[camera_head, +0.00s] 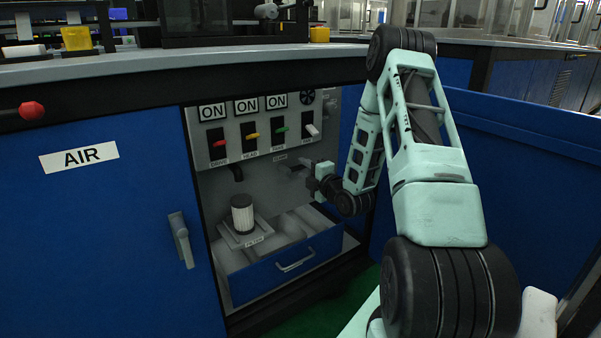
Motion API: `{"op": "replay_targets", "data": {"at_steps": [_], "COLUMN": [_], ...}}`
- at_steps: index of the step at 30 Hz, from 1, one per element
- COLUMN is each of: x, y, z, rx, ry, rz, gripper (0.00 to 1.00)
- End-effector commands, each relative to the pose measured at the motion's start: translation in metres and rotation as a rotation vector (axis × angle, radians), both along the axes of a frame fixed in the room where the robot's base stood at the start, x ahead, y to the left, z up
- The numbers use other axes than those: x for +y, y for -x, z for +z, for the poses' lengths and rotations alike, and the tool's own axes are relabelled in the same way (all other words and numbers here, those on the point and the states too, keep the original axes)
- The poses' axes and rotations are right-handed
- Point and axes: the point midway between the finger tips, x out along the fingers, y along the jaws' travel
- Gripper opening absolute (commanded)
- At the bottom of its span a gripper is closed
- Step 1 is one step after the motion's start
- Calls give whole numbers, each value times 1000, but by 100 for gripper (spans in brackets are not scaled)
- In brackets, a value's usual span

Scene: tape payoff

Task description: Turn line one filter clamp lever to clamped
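My gripper (298,171) is inside the open cabinet bay, to the right of and above the filter. It is close to the grey back wall, just below a small label that is too small to read surely. A small grey part shows at the fingertips, and I cannot tell whether it is the clamp lever or part of my gripper. The finger gap is too small to make out. The white pleated filter (242,218) with a dark cap stands upright on a plate labelled FILTER. The clamp lever's position cannot be told.
Above is a panel (260,125) with ON signs and red, yellow, green and white-tipped levers. A blue drawer (285,266) is below the filter. A blue door with an AIR label (79,156) and a red knob (32,111) are at left. A blue panel (530,170) bounds the right.

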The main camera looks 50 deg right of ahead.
Motion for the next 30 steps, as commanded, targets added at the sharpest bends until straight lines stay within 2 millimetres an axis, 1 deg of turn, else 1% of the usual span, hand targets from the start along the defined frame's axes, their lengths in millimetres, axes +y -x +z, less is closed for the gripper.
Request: {"op": "replay_targets", "data": {"at_steps": [1,3,6,10,17,18,21,26,30], "x": [-2,-4,-5,-6,-6,-6,-6,-6,-6], "y": [-7,-15,-22,-26,-26,-26,-26,-26,-31], "z": [-2,-2,-1,0,0,0,0,0,-1], "rx": [-1,-1,0,0,1,1,1,1,-4], "ry": [2,1,1,0,0,0,0,-1,-15], "rz": [0,1,0,0,0,0,0,0,0], "gripper": [36,36,36,36,36,25,0,0,0]}}
